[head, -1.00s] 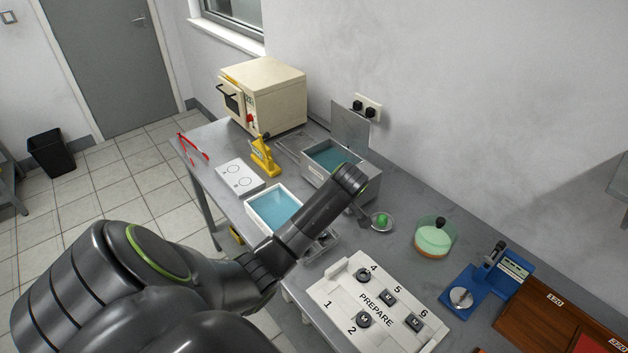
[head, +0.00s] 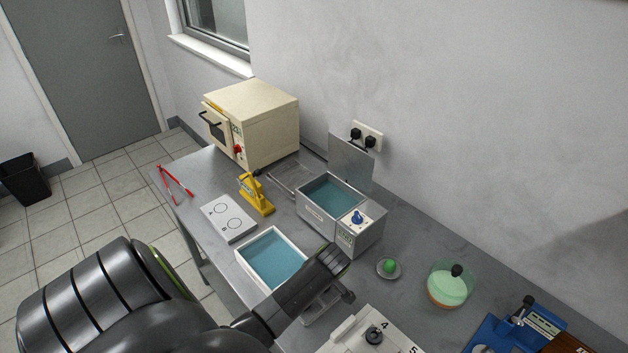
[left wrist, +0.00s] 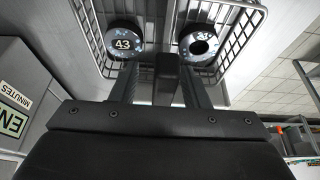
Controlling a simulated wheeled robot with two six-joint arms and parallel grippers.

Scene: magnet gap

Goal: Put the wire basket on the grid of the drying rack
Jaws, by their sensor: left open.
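The wire basket (left wrist: 95,40) fills the top of the left wrist view, with two dark round pieces in it, one marked 43. In the head view it shows partly as grey metal (head: 322,305) on the bench below my left wrist. My left gripper (left wrist: 163,75) is open, its fingers on either side of a dark upright piece at the basket; I cannot tell whether they touch it. In the head view my left arm hides the fingers. A flat wire grid, apparently the drying rack (head: 290,177), lies behind the open bath, near the oven. My right gripper is out of view.
The water bath (head: 345,235) has its lid up. A white tray of blue liquid (head: 245,262) stands in front of it. A yellow stand (head: 257,195), white plate (head: 228,218) and cream oven (head: 255,120) are farther left. A green ball on a dish (head: 389,267) and a jar (head: 447,288) stand right.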

